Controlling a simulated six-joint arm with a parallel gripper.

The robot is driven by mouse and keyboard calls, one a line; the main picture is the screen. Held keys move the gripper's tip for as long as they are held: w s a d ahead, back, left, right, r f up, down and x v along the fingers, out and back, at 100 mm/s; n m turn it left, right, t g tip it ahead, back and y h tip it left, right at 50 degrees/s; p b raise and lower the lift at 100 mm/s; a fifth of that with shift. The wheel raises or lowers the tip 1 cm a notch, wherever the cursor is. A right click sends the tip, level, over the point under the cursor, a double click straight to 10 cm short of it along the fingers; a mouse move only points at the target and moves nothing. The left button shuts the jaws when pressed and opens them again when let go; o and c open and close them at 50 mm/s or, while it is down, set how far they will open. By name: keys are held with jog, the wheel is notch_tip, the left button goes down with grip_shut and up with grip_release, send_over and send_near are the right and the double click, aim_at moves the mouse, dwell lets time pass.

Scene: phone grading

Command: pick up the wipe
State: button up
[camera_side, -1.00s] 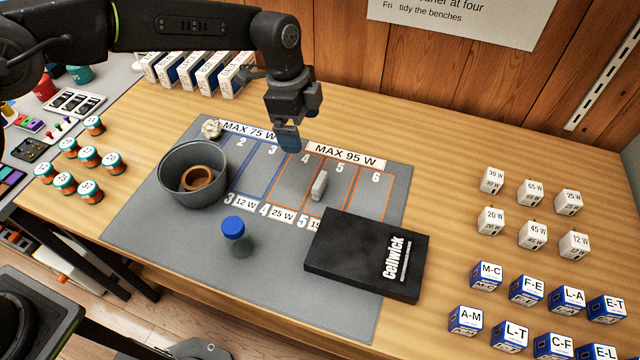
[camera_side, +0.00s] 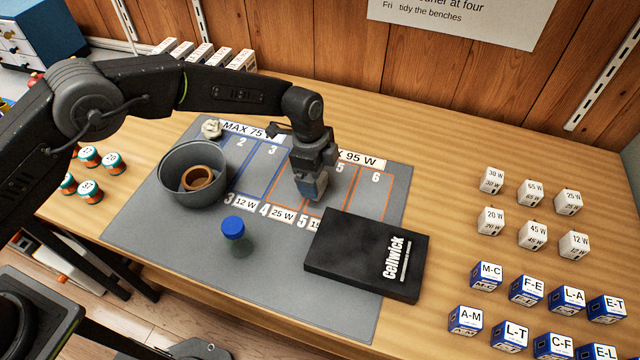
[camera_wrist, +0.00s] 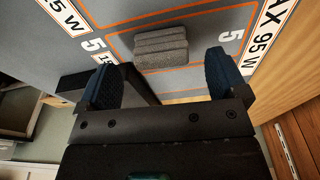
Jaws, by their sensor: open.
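The wipe looks to be the small grey, felt-like block (camera_wrist: 161,46). It lies flat on the grey mat (camera_side: 150,235), in the orange-lined lane marked 5. My gripper (camera_side: 313,190) is low over that lane and hides the block in the side view. In the wrist view, my gripper (camera_wrist: 166,80) is open, with one blue finger on each side. The block shows in the gap between the fingers, a little beyond the tips, with free space on both sides. Nothing is held.
A black Cellwick box (camera_side: 365,255) lies close to my gripper at the front right. A jar with a blue lid (camera_side: 235,236) stands front left. A grey bowl (camera_side: 170,190) holds a brown ring (camera_side: 197,178). A crumpled whitish ball (camera_side: 212,129) lies behind the bowl. Small cubes stand on the right.

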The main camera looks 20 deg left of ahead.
aim_at(320, 180)
jog(key=f, duration=0.3)
jog(key=shift+d+f, duration=0.1)
jog(key=shift+d, duration=0.1)
jog(key=c, duration=1)
